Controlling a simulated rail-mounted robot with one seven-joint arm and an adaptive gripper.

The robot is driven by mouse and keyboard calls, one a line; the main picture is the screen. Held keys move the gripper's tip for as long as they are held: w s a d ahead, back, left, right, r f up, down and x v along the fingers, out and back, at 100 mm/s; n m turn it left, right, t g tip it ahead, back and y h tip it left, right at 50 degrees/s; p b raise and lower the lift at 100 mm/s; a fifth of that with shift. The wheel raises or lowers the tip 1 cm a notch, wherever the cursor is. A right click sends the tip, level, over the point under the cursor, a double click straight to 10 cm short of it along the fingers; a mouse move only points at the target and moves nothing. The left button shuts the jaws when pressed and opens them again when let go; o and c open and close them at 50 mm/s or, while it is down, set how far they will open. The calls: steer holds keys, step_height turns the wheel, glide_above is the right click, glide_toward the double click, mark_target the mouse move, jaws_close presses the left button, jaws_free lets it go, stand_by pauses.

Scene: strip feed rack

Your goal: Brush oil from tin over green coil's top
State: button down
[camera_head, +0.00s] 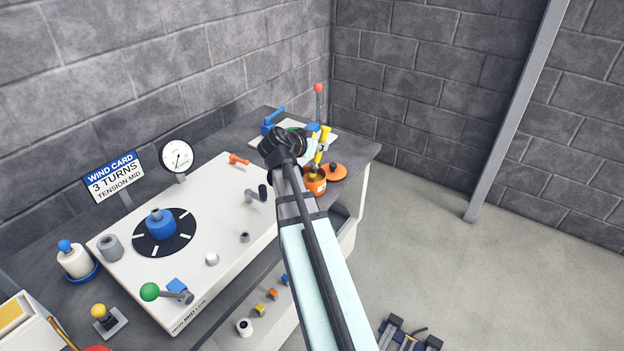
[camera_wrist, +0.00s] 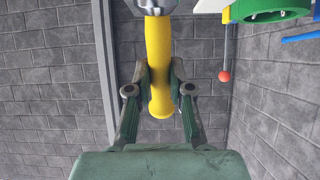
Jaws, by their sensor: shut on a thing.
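My gripper (camera_wrist: 158,80) is shut on the yellow handle of the brush (camera_wrist: 158,52). In the head view the brush (camera_head: 323,142) slants over the open orange tin (camera_head: 314,188); whether its bristles touch the oil cannot be told. The brush's metal collar shows at the top of the wrist view, its bristles out of frame. The green coil (camera_wrist: 272,9) is at the upper right of the wrist view. In the head view only a green sliver (camera_head: 292,128) shows behind my wrist, left of the brush. My gripper (camera_head: 319,139) is partly hidden there by my arm.
An orange lid (camera_head: 337,172) lies right of the tin. A red-knobbed post (camera_head: 318,100) and a blue lever (camera_head: 270,122) stand near the coil. The white winding panel (camera_head: 215,235) with levers and knobs fills the bench to the left.

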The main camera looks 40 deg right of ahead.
mark_target(323, 130)
steer(key=shift+r+p, duration=0.85)
steer(key=shift+r, duration=1.75)
steer(key=shift+r, duration=0.1)
